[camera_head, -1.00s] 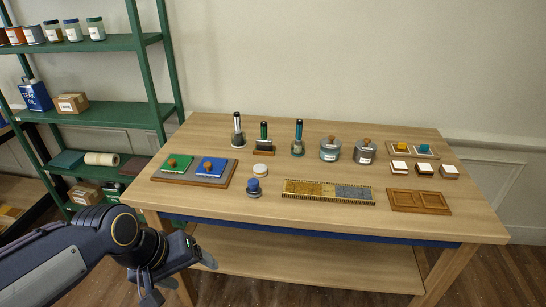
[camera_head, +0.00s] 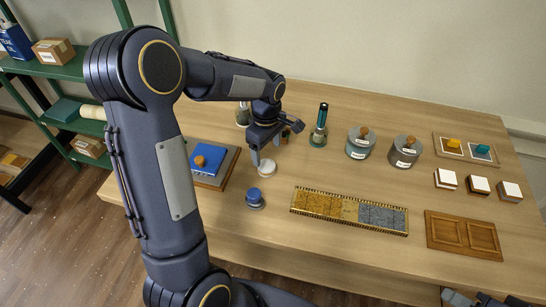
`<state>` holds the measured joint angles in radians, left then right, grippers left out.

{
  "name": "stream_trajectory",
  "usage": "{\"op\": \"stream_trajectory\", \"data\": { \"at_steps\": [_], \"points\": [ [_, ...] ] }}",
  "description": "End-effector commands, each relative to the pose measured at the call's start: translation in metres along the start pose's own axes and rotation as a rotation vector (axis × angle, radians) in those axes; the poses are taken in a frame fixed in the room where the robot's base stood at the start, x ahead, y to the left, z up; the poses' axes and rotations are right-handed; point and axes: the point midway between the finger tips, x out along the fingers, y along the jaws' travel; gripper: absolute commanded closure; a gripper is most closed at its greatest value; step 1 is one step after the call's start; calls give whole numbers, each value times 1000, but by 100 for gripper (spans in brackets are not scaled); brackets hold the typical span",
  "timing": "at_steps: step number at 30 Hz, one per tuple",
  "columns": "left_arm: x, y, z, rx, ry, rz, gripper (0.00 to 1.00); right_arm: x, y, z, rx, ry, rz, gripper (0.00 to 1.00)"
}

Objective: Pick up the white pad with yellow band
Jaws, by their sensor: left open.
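A round white pad (camera_head: 267,168) lies on the wooden table, left of the middle, between the blue-topped board and the metal-framed strip. Its rim looks pale cream; a yellow band is too small to make out clearly. My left gripper (camera_head: 269,150) is open and points down just above and behind this pad, with one finger close to its left edge. I cannot tell whether the finger touches it. The pad is not held between the fingers. A dark part of my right gripper (camera_head: 482,301) shows at the bottom right edge, mostly cut off.
A blue-knobbed round piece (camera_head: 254,198) stands just in front of the pad. The blue-topped board (camera_head: 208,161) is to its left, a gilt strip (camera_head: 349,211) to its right. A bottle (camera_head: 319,126) and lidded jars (camera_head: 360,144) stand behind. The brown panel (camera_head: 463,235) lies at right.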

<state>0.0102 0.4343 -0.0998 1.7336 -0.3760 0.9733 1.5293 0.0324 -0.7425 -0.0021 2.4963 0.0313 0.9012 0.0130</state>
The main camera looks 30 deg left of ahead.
Motion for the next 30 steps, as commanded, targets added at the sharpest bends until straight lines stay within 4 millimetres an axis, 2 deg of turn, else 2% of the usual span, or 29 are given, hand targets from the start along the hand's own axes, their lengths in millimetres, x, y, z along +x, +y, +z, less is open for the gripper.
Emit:
{"op": "stream_trajectory", "data": {
  "at_steps": [15, 23, 30],
  "points": [
    [65, -3, 1, 1, -3, -2, 27, -13, -6, -6, 0, 0, 0, 64],
    [69, -3, 1, 3, -2, 1, 27, -12, -6, -6, 0, 0, 0, 64],
    [68, -3, 1, 3, -2, 1, 57, -12, -6, -6, 0, 0, 0, 64]
  ]
}}
